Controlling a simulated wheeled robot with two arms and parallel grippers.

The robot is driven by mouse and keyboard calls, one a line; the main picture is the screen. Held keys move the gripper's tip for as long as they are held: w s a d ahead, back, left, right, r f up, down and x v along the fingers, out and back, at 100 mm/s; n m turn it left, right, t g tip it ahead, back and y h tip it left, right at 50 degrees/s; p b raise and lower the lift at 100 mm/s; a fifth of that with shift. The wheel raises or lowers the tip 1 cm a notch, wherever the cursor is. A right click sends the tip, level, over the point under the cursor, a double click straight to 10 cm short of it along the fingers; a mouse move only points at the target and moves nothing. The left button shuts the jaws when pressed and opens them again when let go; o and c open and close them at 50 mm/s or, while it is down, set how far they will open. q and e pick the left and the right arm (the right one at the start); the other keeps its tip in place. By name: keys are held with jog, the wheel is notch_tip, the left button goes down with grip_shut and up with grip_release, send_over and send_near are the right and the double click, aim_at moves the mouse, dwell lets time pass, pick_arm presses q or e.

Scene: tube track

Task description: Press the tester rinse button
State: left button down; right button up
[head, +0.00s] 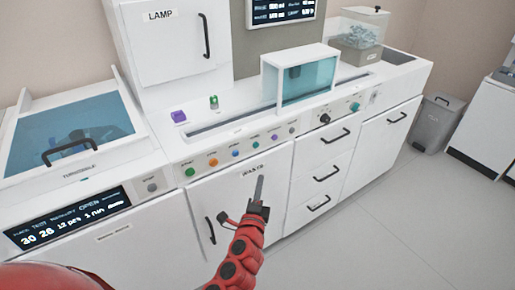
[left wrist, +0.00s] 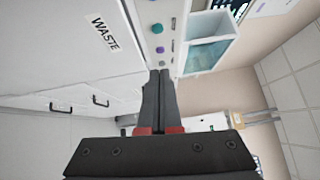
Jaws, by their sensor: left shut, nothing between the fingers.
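A row of small colored buttons runs along the sloped front panel (head: 222,166) of the long white counter. It has a green button (head: 190,172), an orange one (head: 213,162), a blue one (head: 235,153), a teal one (head: 256,144), a purple one (head: 275,137) and a greyish one. Their labels are too small to read, so I cannot tell which is the rinse button. My left gripper (head: 259,182) is shut and empty, in front of the WASTE door and below the teal button. In the left wrist view its fingers (left wrist: 158,75) point toward the panel, near a purple button (left wrist: 160,49). My right gripper is out of view.
A black knob (head: 324,118) and another teal button (head: 355,107) sit farther right on the panel. A clear teal-tinted box (head: 309,80) stands over the counter's slot. A purple block (head: 178,116) and a green-topped vial (head: 214,102) stand on the counter.

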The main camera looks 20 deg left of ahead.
pick_arm(q)
jog(key=shift+f, duration=0.1)
jog(key=p, duration=0.1)
send_near(256, 145)
jog(key=w+d, duration=0.3)
jog(key=w, duration=0.1)
jog(key=w+a, duration=0.2)
jog(key=a, duration=0.1)
jog(key=shift+w+p, duration=0.35)
jog(key=shift+w, duration=0.05)
